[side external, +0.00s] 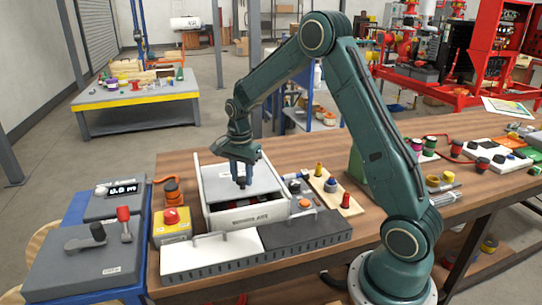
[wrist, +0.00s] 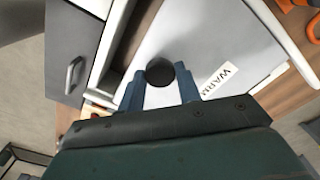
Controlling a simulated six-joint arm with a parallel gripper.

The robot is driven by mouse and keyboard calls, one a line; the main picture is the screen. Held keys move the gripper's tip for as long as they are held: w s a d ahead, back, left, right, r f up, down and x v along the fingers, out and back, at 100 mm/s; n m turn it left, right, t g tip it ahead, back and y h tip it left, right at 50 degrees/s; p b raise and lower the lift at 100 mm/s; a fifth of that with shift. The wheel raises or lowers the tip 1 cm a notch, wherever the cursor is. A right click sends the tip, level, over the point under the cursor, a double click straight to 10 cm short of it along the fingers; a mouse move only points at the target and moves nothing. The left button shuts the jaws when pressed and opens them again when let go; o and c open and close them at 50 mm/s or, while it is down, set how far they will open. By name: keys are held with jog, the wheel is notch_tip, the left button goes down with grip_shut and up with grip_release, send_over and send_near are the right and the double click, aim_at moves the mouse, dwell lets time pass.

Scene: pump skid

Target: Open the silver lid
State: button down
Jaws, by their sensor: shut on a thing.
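The silver lid (side external: 212,183) lies flat in the top of a white box (side external: 262,216) on the wooden bench. In the wrist view the lid (wrist: 215,42) bears a "WARM" label and a round black knob (wrist: 160,72). My gripper (side external: 242,181) is over the lid, pointing down. In the wrist view its blue fingers stand on either side of the knob, shut on it. A dark gap shows between the lid and the box's front wall, with some dark and red contents inside. The knob is mostly hidden by the fingers in the side view.
A yellow emergency-stop box (side external: 172,228) stands to the left. A wooden peg board (side external: 335,190) stands to the right.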

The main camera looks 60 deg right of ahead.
jog(key=w+d, duration=0.7)
jog(key=shift+w+d, duration=0.35)
jog(key=shift+d, duration=0.05)
jog(key=c, duration=1)
grip_release()
jog(key=shift+o, duration=0.2)
jog(key=shift+r, duration=0.15)
notch_tip(320, 180, up, 14)
jog(key=shift+f, duration=0.2)
jog(key=shift+a+r, duration=0.1)
